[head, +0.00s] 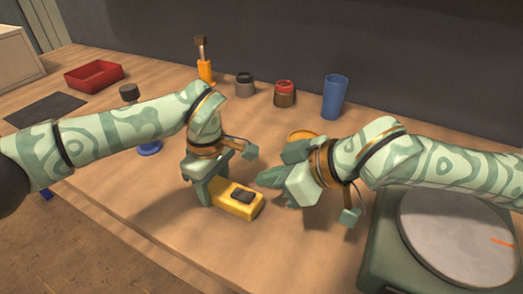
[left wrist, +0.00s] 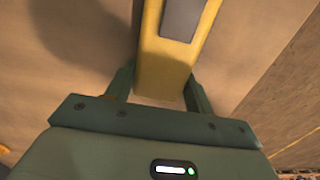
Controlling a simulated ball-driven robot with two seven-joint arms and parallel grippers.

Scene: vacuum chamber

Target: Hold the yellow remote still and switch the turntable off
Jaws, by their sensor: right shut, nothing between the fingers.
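The yellow remote (head: 225,200) lies on the workbench in the middle of the head view, with a dark rocker or button patch (head: 243,197) on top. My left gripper (head: 203,190) is shut on its left end. In the left wrist view the remote (left wrist: 165,65) sits between the two fingers (left wrist: 160,92). My right gripper (head: 266,180) is shut and empty, just right of the remote and apart from the dark patch. The turntable (head: 376,262) stands at the lower right, its grey disc (head: 450,240) bearing an orange mark. My right forearm hides part of it.
Behind stand a blue cup (head: 334,97), a red-lidded jar (head: 284,94), a grey jar (head: 244,85) and an orange brush holder (head: 205,71). A red tray (head: 94,76) and dark mat (head: 45,110) are at left. Bench in front of the remote is clear.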

